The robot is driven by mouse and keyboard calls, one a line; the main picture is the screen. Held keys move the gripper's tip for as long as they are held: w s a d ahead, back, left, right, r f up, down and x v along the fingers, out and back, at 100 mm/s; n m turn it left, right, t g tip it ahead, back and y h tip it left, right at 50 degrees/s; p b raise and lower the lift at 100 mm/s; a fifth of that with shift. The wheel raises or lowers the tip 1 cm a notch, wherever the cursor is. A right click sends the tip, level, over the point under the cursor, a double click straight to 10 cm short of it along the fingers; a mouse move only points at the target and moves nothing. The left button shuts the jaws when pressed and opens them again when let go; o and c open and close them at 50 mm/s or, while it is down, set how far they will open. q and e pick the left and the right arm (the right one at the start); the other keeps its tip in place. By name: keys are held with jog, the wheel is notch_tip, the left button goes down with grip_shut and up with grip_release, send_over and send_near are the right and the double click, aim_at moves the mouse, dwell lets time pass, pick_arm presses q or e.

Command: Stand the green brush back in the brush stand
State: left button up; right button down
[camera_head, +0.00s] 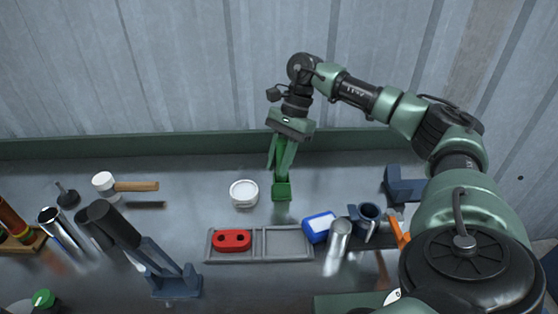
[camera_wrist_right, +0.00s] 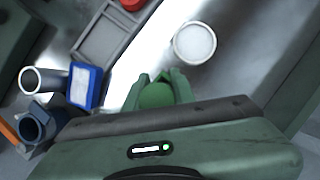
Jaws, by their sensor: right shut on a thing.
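The green brush (camera_head: 282,190) is between the fingers of my right gripper (camera_head: 283,168), which points down and is shut on it. Its lower block shows beneath the fingertips, at or just above the bench; I cannot tell if it touches. In the right wrist view, the brush's rounded green top (camera_wrist_right: 157,96) shows between the fingers, partly hidden by the gripper body. A dark blue cup-like holder (camera_head: 368,214), which looks like the brush stand, is to the right and nearer the front. It also shows in the right wrist view (camera_wrist_right: 33,127). My left gripper is out of view.
A white round tub (camera_head: 244,193) is just left of the brush. A grey tray (camera_head: 285,258) with a red part (camera_head: 232,240) lies in front. A blue-white box (camera_head: 319,227) and silver tube (camera_head: 338,236) stand beside the holder.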

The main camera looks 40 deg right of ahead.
aim_at(285, 141)
jog(key=shift+f, duration=0.1)
dwell(0.3)
jog(key=c, duration=1.1)
grip_release()
jog(key=shift+b+v, duration=0.4)
jog(key=shift+v, duration=3.5)
